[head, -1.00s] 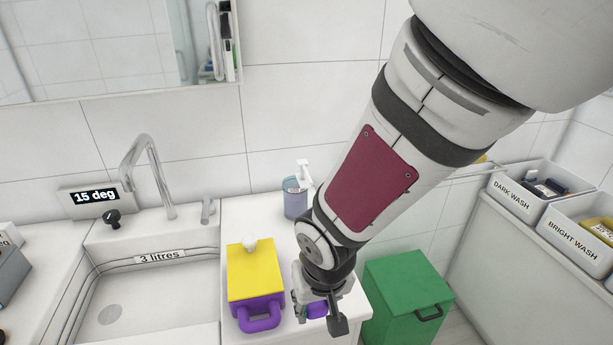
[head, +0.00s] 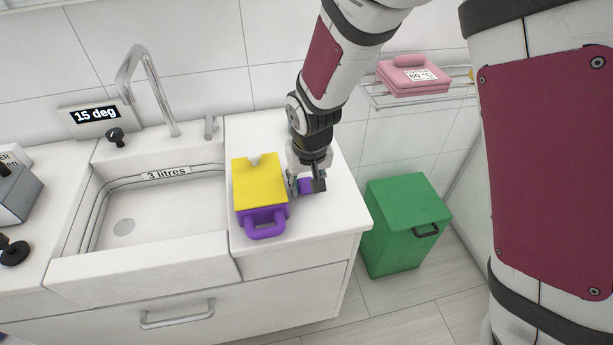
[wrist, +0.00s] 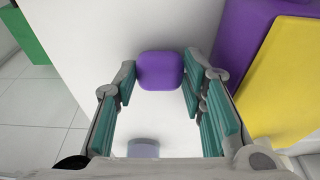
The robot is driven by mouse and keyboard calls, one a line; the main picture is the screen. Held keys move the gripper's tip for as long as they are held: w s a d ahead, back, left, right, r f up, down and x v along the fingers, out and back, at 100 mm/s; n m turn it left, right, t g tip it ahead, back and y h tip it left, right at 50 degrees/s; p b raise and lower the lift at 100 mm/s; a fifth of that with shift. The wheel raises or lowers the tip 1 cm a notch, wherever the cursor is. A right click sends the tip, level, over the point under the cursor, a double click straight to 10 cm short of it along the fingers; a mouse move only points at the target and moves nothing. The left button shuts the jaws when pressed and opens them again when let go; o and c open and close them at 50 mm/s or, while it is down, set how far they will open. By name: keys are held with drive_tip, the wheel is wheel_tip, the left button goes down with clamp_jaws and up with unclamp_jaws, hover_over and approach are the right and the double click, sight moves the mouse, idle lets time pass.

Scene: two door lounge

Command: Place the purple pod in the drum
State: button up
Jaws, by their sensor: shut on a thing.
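The purple pod (wrist: 160,71) is a small rounded block between my fingertips in the wrist view. My gripper (wrist: 159,76) is shut on it. In the head view the pod (head: 306,186) shows partly behind the fingers of my gripper (head: 306,185). It is low over the white counter, just right of the purple box with a yellow lid; whether it touches the counter I cannot tell. No drum can be made out in either view.
The purple box with the yellow lid (head: 259,184) stands close beside my gripper. A sink (head: 150,215) lies to its left. A green bin (head: 400,235) stands on the floor right of the counter. Pink items (head: 412,75) rest on a wall rack.

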drive_tip(key=shift+f, duration=0.15)
drive_tip(key=o, duration=0.6)
drive_tip(key=shift+o, duration=0.2)
